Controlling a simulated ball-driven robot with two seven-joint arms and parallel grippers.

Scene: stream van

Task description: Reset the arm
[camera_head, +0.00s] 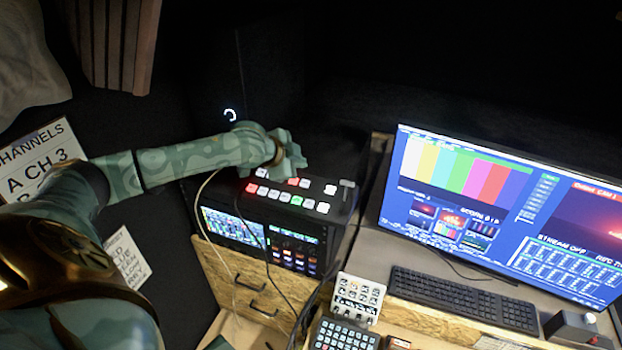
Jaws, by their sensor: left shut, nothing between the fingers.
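My left arm comes in from the left, green and camouflage-patterned, stretched toward the middle of the view. My left gripper (297,157) is shut and empty. In the picture it lies just above the back of a black switcher (341,213) with rows of lit white, red and green buttons. I cannot tell whether it touches the switcher. My right gripper does not show clearly in this view.
A monitor (500,205) with colour bars stands at the right, with a black keyboard (465,300) before it. A small white key panel (358,298) and a keypad (345,334) sit near the front. Cables hang over the wooden drawers (240,281). Dark space lies behind.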

